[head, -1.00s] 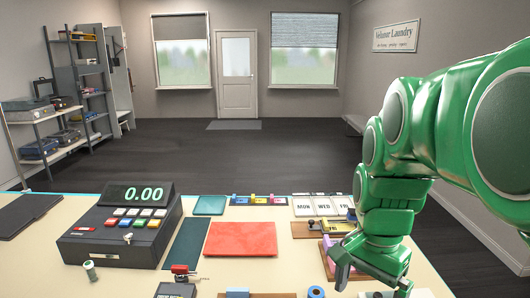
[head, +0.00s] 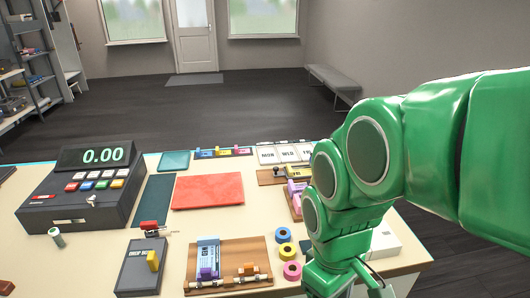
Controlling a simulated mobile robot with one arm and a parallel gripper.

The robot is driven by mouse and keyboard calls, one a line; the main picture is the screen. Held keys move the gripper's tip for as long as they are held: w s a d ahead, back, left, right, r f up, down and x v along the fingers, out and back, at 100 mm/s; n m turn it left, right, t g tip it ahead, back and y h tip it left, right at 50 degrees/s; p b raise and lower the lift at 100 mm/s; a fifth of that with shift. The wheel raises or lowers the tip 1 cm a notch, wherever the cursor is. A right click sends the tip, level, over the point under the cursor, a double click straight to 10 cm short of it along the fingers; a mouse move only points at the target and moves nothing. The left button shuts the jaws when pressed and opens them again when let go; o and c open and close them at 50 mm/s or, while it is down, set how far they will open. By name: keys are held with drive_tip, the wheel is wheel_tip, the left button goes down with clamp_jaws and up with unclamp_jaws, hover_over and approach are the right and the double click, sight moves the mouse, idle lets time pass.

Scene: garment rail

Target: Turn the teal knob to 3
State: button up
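I cannot make out a teal knob or a number scale in the head view. A flat teal square (head: 174,161) lies at the back of the counter, and it does not look like a knob. My gripper (head: 350,288) is low at the bottom edge, right of the tape rolls and partly cut off. Its fingertips are not clear, so its opening and anything in it cannot be told.
A cash register (head: 83,183) stands on the left of the counter (head: 110,245). A red mat (head: 208,191) lies in the middle. A wooden board (head: 236,255) with blue and purple parts is in front, beside several tape rolls (head: 285,250). My green arm hides the right side.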

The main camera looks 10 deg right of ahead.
drive_tip(key=w+d+f+n, duration=0.1)
drive_tip(key=w+d+n, duration=0.1)
drive_tip(key=w+n, duration=0.5)
drive_tip(key=w+d+n+t, duration=0.1)
drive_tip(key=w+n, duration=0.5)
drive_tip(key=n, duration=0.7)
drive_tip(key=w+d+f+n, duration=0.1)
drive_tip(key=w+d+n, duration=0.3)
drive_tip(key=w+n, duration=0.3)
drive_tip(key=shift+w+f+n+t, duration=0.15)
drive_tip(key=shift+n+t, duration=0.05)
drive_tip(key=shift+n, duration=0.55)
drive_tip(key=shift+w+f+n+t, duration=0.15)
drive_tip(key=shift+n+t, duration=0.05)
drive_tip(key=shift+n, duration=0.55)
drive_tip(key=shift+f, duration=3.85)
drive_tip(key=c, duration=0.8)
